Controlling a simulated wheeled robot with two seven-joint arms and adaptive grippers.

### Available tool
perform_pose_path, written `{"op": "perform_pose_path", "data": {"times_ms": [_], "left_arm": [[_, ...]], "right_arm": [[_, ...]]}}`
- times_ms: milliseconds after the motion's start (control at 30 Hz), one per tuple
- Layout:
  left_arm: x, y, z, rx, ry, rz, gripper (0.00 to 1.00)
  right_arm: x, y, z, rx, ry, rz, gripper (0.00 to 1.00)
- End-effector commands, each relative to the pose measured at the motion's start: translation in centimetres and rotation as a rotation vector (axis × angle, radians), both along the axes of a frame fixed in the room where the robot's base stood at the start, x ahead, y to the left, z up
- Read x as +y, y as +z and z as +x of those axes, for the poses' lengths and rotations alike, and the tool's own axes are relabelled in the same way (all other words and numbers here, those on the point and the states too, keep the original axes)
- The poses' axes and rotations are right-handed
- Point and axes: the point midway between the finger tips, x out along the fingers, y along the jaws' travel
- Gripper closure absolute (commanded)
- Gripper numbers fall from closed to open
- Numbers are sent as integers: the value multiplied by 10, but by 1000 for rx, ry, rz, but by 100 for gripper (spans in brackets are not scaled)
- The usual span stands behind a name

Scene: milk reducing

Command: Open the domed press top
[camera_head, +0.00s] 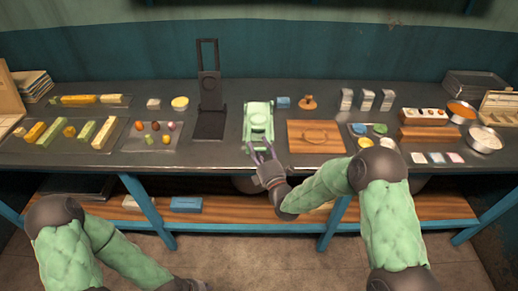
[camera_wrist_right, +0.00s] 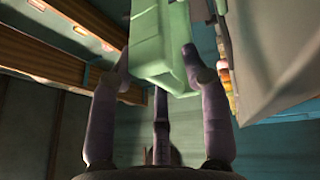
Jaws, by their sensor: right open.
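A pale green press (camera_head: 258,116) stands near the front middle of the dark counter, with a rounded shape on its top. Its lid looks lowered, though it is small in the head view. My right gripper (camera_head: 262,154) is open at the press's near end. In the right wrist view, the green press body (camera_wrist_right: 160,45) reaches down between the spread fingertips of the right gripper (camera_wrist_right: 158,62). I cannot tell whether the fingers touch it.
A tall black stand (camera_head: 209,90) is left of the press. Trays of coloured pieces (camera_head: 153,138) lie left. Metal bowls (camera_head: 484,138) stand far right.

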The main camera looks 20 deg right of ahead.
Motion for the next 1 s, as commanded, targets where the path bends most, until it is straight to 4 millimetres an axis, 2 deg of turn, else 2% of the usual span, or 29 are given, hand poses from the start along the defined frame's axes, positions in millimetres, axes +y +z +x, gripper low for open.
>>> {"op": "perform_pose_path", "data": {"times_ms": [100,133,300,567,1000], "left_arm": [[0,0,0,0,0,0,60],[0,0,0,0,0,0,60],[0,0,0,0,0,0,60],[0,2,0,0,0,0,60],[0,18,0,0,0,0,60]], "right_arm": [[0,0,0,0,0,0,53],[0,0,0,0,0,0,55],[0,0,0,0,0,0,100],[1,0,-1,5,2,2,100],[0,17,2,44,3,15,100]]}}
